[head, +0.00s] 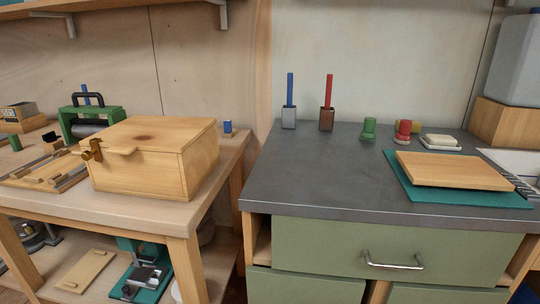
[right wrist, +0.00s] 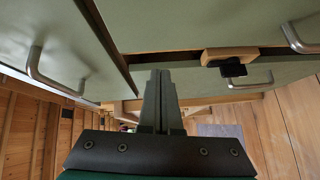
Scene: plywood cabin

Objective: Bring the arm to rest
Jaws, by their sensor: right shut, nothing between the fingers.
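My right gripper (right wrist: 160,90) shows in the right wrist view. Its two grey fingers are together, with nothing between them. It is beside the green cabinet fronts (right wrist: 205,25); I cannot tell how far apart they are. Neither gripper shows in the head view, and my left gripper is in no view.
The dark grey counter (head: 310,190) carries a green mat (head: 415,196) with a wooden board (head: 455,171), cups with a blue and a red handle, and small stamps. A green drawer (head: 330,250) is below. A wooden box (head: 150,155) stands on the left table. Metal handles (right wrist: 38,68) protrude near my right gripper.

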